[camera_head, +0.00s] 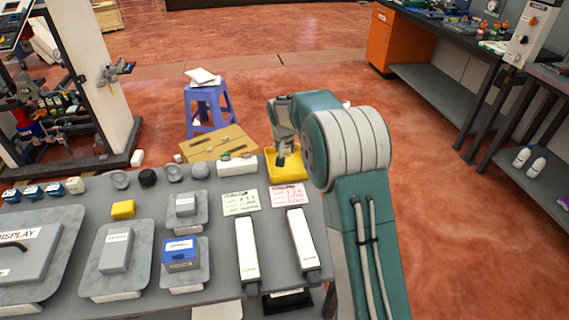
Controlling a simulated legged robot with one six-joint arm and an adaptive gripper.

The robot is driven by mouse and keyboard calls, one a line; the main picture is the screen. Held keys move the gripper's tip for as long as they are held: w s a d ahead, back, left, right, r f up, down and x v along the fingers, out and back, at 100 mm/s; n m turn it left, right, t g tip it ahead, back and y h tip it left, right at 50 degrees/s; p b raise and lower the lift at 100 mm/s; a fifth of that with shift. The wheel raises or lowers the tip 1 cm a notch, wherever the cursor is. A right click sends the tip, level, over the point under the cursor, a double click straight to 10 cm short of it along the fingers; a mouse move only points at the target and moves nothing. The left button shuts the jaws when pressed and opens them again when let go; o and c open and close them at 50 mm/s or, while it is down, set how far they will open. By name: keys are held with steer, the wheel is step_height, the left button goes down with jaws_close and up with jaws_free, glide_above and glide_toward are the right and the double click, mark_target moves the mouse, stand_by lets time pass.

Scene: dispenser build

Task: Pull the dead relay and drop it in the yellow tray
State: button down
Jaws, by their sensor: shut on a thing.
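The yellow tray (290,177) sits at the far right corner of the grey bench. My gripper (282,158) is over the tray, pointing down, and is shut on a small dark thing. That thing, taken as the dead relay, is mostly hidden by the fingers and too small to make out clearly. I cannot tell whether it touches the tray floor. My arm covers part of the tray's right side. A blue block with a white label (182,255) sits on a grey plate nearer the front.
The grey bench (75,218) also holds a yellow block (123,208), several round knobs, two note cards and two long white bars (247,250). A purple stool (207,108) and a cardboard box (213,145) stand beyond the bench. Open red floor lies to the right.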

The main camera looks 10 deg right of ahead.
steer(key=shift+d+f, duration=0.15)
steer(key=shift+f, duration=1.95)
steer(key=shift+c, duration=0.7)
jaws_free()
steer(key=v, duration=1.2)
steer(key=shift+f, duration=0.1)
